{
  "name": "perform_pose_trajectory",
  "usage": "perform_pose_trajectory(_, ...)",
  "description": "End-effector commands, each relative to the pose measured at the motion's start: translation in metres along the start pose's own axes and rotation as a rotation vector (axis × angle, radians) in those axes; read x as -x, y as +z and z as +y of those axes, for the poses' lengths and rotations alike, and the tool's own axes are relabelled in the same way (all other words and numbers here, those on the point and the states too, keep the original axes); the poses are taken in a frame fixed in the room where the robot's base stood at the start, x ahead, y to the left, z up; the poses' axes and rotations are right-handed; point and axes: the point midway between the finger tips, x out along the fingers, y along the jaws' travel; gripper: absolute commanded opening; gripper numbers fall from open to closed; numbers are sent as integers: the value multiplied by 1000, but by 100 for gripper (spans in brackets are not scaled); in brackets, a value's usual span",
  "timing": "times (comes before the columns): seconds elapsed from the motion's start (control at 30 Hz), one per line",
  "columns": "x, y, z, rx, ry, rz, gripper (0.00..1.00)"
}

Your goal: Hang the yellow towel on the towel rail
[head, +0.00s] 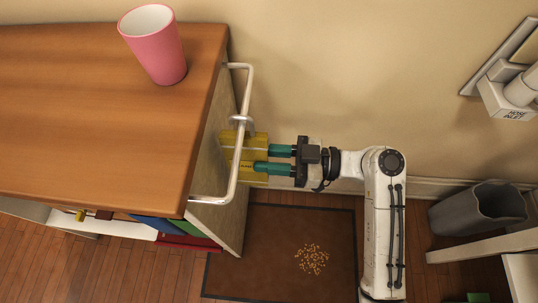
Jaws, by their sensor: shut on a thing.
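The yellow towel (257,143) is at the side of the wooden cabinet, next to the towel rail (246,88). The rail is a silver bar on the cabinet's side, and it crosses in front of part of the towel in this view. My gripper (262,159), with teal fingers, comes from the right and is shut on the towel. I cannot tell whether the towel rests on the rail or only hangs beside it. The towel's lower part is mostly hidden below the fingers and rail.
A metal ring (242,120) sits on the rail just above the towel. A pink cup (154,45) stands on the cabinet top (90,120). A brown mat (285,235) with scattered crumbs (312,259) lies below. A grey bin (470,215) stands at the right by the wall.

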Motion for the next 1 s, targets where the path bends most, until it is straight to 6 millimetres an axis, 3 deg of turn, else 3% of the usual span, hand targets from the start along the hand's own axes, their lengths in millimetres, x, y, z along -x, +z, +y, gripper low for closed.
perform_pose_trajectory(0.07, 0, 0, 0, 0, 0, 0, 0)
perform_pose_trajectory(0.1, 0, 0, 0, 0, 0, 0, 32)
perform_pose_trajectory(0.4, 0, 0, 0, 0, 0, 0, 59)
perform_pose_trajectory(0.73, 6, 0, 0, 0, 1, 0, 59)
perform_pose_trajectory(1.0, 53, -1, 1, -2, 5, 0, 59)
